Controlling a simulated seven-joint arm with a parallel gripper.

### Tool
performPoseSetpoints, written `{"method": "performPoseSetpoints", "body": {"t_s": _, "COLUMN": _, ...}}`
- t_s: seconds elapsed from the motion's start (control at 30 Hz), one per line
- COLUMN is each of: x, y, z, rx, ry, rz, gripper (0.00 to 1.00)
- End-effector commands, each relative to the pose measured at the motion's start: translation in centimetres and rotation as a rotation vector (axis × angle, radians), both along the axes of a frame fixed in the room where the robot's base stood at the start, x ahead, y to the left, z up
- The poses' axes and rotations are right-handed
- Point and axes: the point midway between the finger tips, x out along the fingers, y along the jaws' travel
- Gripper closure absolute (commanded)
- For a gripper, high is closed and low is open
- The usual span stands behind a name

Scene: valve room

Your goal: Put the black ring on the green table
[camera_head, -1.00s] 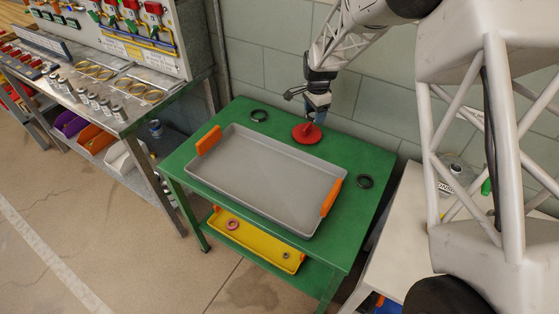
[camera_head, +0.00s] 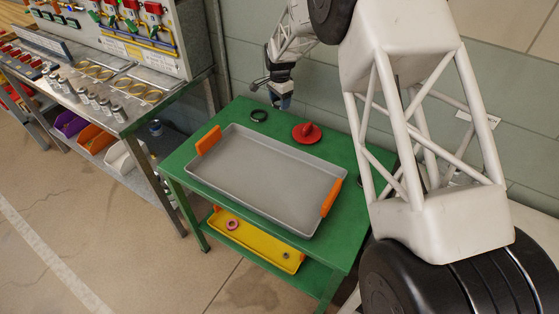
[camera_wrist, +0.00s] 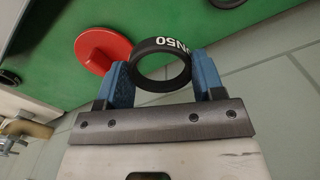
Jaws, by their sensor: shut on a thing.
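My gripper (camera_head: 284,103) is at the back edge of the green table (camera_head: 178,163), between a black ring (camera_head: 259,116) lying on the table and the red disc. In the wrist view its blue fingers (camera_wrist: 165,80) are shut on a black ring (camera_wrist: 150,46) with white "DN50" lettering, held by its outer sides. This held ring cannot be made out in the head view. Another dark ring on the table's right side is almost wholly hidden behind my arm.
A red disc with a knob (camera_head: 306,133) stands at the table's back and also shows in the wrist view (camera_wrist: 103,50). A grey tray with orange handles (camera_head: 265,187) fills the middle. A yellow tray (camera_head: 255,242) is on the lower shelf. The tiled wall is close behind.

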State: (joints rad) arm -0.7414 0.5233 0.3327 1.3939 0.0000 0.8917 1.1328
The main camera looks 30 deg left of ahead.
Motion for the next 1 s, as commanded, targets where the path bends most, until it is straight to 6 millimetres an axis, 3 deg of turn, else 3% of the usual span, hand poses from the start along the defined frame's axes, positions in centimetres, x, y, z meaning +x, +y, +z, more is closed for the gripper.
{"method": "performPoseSetpoints", "body": {"t_s": 0.27, "x": 0.0, "y": 0.0, "z": -0.5, "rx": -0.001, "ry": 0.0, "rz": 0.0, "gripper": 0.6}}
{"method": "performPoseSetpoints", "body": {"t_s": 0.7, "x": 0.0, "y": -0.1, "z": -5.7, "rx": -0.001, "ry": 0.002, "rz": 0.0, "gripper": 0.6}}
{"method": "performPoseSetpoints", "body": {"t_s": 1.0, "x": 0.0, "y": 0.0, "z": -6.3, "rx": 0.0, "ry": 0.0, "rz": 0.0, "gripper": 0.6}}
